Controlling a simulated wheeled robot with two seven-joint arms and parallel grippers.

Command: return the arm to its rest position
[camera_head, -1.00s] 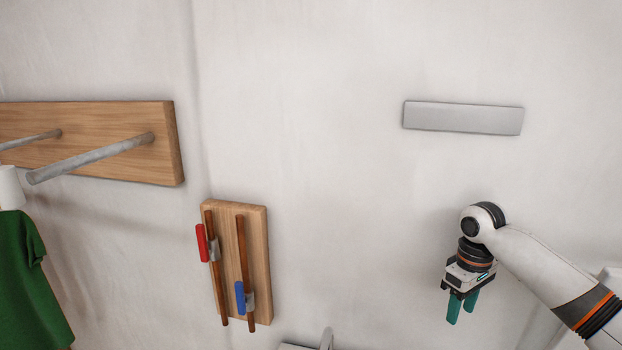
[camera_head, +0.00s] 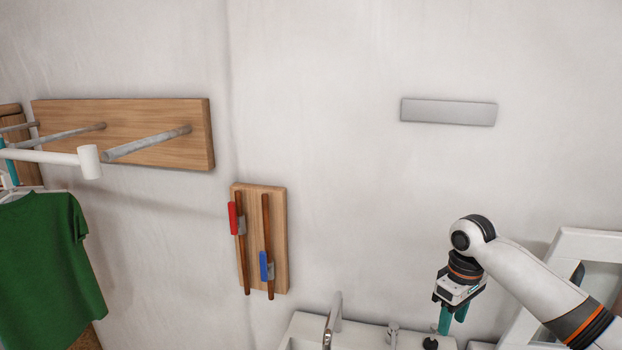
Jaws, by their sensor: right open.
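My right arm comes in from the lower right, bent at its white joint (camera_head: 472,235). My right gripper (camera_head: 452,318) has teal fingers pointing down, a little apart, with nothing seen between them. It is over the right end of the white sink, near a small dark-topped thing (camera_head: 430,342); I cannot tell whether they touch. My left arm and gripper cannot be made out for certain; a bit of teal shows at the far left edge behind the white rod.
A green shirt (camera_head: 45,265) hangs at left below a wooden board (camera_head: 150,150) with metal pegs and a white rod (camera_head: 90,162). A small board (camera_head: 281,230) holds red- and blue-headed tools. A sink (camera_head: 305,328) with a faucet (camera_head: 333,315) is below. A white frame (camera_head: 590,243) stands right.

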